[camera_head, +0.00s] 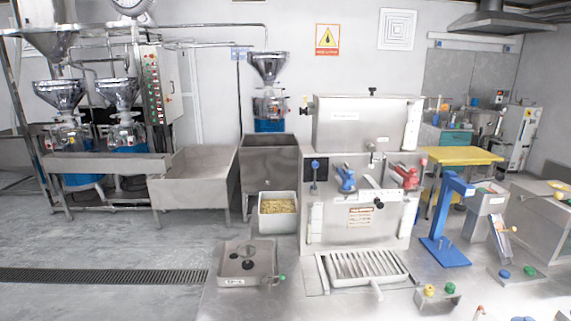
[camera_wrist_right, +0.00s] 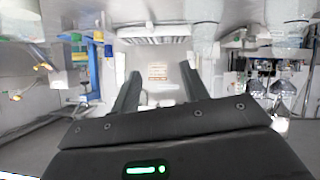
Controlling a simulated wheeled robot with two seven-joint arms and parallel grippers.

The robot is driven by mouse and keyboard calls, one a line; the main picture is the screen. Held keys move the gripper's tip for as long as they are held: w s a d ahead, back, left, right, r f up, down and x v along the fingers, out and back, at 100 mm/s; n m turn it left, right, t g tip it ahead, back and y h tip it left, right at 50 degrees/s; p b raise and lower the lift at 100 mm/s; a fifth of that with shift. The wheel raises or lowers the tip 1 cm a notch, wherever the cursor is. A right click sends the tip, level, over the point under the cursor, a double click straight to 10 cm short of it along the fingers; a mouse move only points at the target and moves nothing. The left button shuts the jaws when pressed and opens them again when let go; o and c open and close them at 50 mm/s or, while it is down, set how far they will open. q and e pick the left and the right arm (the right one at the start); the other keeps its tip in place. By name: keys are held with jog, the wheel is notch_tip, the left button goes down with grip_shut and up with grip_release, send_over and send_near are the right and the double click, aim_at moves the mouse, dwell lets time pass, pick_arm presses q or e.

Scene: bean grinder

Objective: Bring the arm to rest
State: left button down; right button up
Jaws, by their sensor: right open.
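My right gripper (camera_wrist_right: 160,74) shows only in the right wrist view. Its two dark fingers stand well apart, and nothing is seen held between them. That view is upside down. Beyond the fingers is the front of the steel machine (camera_wrist_right: 172,55) with its small label, apart from the fingers as far as I can tell. In the head view the same machine (camera_head: 337,220) stands upright in the middle, with blue and red handles on its front. Neither arm nor gripper shows in the head view. My left gripper is in neither view.
A slatted drip tray (camera_head: 366,269) lies before the machine. A bin of yellowish beans (camera_head: 278,212) and a steel box with knobs (camera_head: 247,264) stand left of it. A blue stand (camera_head: 443,250) and small knob blocks are on the right. The floor (camera_head: 110,235) at left is clear.

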jog(key=s+a+f+g, duration=0.2)
jog(key=s+f+g, duration=0.3)
jog(key=s, duration=0.6)
jog(key=s+a+f+g, duration=0.25)
jog(key=s+f, duration=0.45)
jog(key=s, duration=0.5)
notch_tip(320, 180, down, 28)
jog(key=s+g+b, duration=0.2)
jog(key=g+b, duration=0.1)
jog(key=s+d+f+b, duration=0.1)
jog(key=s+d+f, duration=0.1)
jog(key=s+f, duration=1.4)
notch_tip(320, 180, down, 3)
jog(key=shift+s+d+g+b, duration=0.15)
jog(key=shift+d+g+b, duration=0.05)
jog(key=shift+g+b, duration=0.15)
